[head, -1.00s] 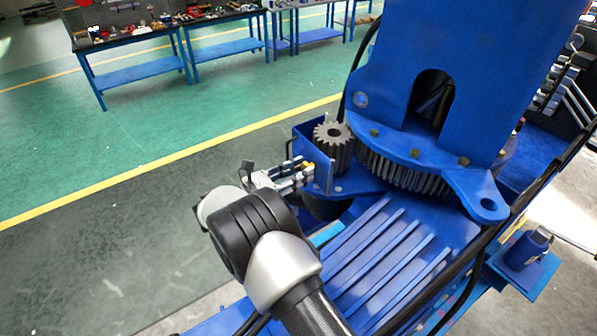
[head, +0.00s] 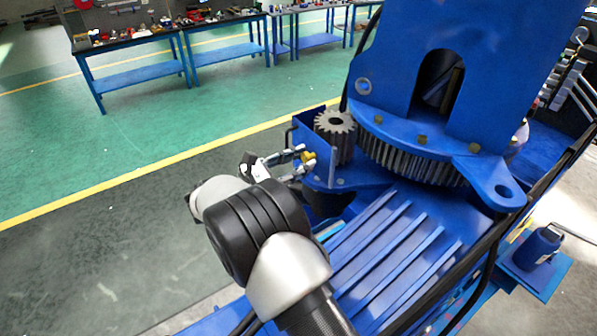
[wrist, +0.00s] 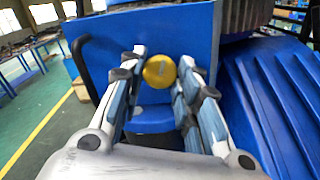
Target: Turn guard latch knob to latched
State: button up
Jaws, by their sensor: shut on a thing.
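The guard latch knob (head: 308,158) is yellow and sits on the outer face of a blue guard plate (head: 326,170) beside a small grey gear. In the wrist view the round yellow knob (wrist: 160,71) lies between the fingertips, with the blue plate (wrist: 120,35) behind it. My gripper (head: 300,161) is shut on the knob, one finger on each side, reaching in from the left in the head view. In the wrist view my gripper (wrist: 163,75) points straight at the plate. The fingers cover part of the knob's sides, and I see no mark for its latched position.
The small gear (head: 337,122) meshes with a large ring gear (head: 410,160) under the blue crane column (head: 495,75). A black bent rod (wrist: 84,65) stands left of the fingers. Ribbed blue decking (head: 385,250) lies at right. The floor at left is clear.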

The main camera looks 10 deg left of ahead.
jog(key=shift+m+b, duration=0.9)
jog(key=shift+b, duration=0.25)
jog(key=o, duration=1.1)
jog(key=v, duration=1.2)
